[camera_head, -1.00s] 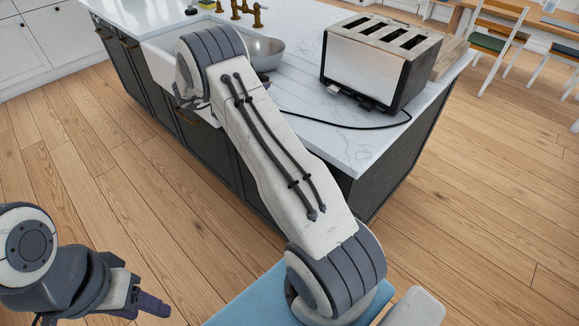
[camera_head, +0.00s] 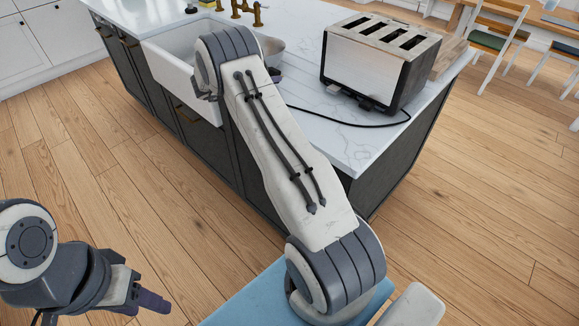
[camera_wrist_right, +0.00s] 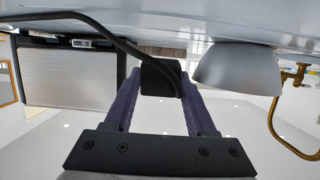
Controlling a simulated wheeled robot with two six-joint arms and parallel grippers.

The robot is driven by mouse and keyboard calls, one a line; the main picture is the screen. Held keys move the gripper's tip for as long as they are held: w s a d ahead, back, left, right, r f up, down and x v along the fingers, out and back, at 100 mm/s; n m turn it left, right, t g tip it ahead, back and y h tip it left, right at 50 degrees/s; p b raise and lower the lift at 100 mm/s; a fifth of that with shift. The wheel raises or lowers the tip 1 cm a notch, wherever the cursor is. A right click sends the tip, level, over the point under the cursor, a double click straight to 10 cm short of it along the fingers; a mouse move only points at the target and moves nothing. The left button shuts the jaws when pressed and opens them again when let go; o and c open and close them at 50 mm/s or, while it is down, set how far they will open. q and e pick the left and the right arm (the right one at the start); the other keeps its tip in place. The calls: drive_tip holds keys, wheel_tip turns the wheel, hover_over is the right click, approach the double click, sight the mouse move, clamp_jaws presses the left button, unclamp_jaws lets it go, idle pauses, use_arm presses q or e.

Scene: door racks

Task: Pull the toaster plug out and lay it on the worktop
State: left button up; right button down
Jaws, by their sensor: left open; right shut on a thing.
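The silver and black toaster (camera_head: 380,60) stands on the white worktop (camera_head: 335,142). Its black cable (camera_head: 340,124) curves over the worktop and passes behind my right arm. In the right wrist view, which is upside down, my right gripper (camera_wrist_right: 162,82) is shut on the black plug (camera_wrist_right: 160,72), with the cable (camera_wrist_right: 95,19) running from it towards the toaster (camera_wrist_right: 66,75). The worktop is close beside the plug; I cannot tell whether they touch. No socket is visible. In the head view my right arm mostly hides this gripper. My left gripper (camera_head: 152,301) is open and empty, over the floor.
A metal bowl (camera_head: 275,47) stands behind my right arm; it also shows near the plug in the right wrist view (camera_wrist_right: 238,70). A white sink (camera_head: 180,62) and brass taps (camera_head: 257,14) are to the left. The worktop's front right part is clear. Chairs stand beyond.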

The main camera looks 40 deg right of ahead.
drive_tip(key=shift+f+b, duration=0.6)
drive_tip(key=shift+f, duration=1.25)
drive_tip(key=shift+c, duration=0.7)
unclamp_jaws()
drive_tip(key=b+v, duration=0.1)
drive_tip(key=v, duration=0.9)
drive_tip(key=shift+a, duration=0.25)
drive_tip(key=shift+r, duration=0.1)
